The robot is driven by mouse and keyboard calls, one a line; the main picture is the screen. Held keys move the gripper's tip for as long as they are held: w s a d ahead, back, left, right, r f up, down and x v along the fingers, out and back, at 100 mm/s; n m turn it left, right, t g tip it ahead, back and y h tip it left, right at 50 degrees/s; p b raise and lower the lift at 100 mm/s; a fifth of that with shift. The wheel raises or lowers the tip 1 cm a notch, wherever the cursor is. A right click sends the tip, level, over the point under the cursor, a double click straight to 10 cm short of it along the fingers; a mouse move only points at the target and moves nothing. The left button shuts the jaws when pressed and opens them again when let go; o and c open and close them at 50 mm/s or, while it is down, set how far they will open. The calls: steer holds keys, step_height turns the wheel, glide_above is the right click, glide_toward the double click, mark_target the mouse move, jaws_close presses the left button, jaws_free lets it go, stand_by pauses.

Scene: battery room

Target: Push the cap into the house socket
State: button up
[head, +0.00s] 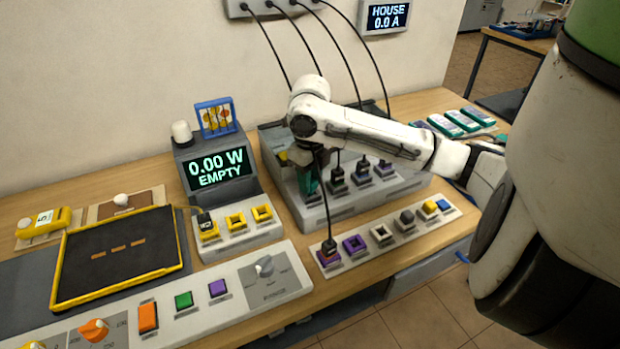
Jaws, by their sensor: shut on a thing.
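My gripper (303,164) points down over the left end of the grey-white sloped dock (345,200), shut on a dark green block (308,182). The block stands at the dock's left end, mostly hidden by my wrist; I cannot tell whether it is the cap or how deep it sits. Several dark plugs stand to its right, such as this one (338,176). None of the sockets shows a readable house label. The wall display (388,16) reads HOUSE 0.0 A.
A socket strip (395,238) lies in front, with a cabled dark plug (328,248) at its left end. A tester (218,165) reads 0.00 W EMPTY. A control panel (222,300) and a yellow-rimmed tray (70,290) lie left. Black cables hang behind my arm. Green cells (463,121) lie right.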

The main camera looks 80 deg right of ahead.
steer(key=shift+f+b, duration=0.55)
steer(key=shift+f, duration=0.1)
stand_by(0.4)
steer(key=o, duration=0.7)
steer(key=shift+o, duration=0.2)
steer(key=shift+r, duration=0.15)
step_height(320, 180, up, 11)
steer(key=p, duration=0.7)
steer(key=shift+p, duration=0.4)
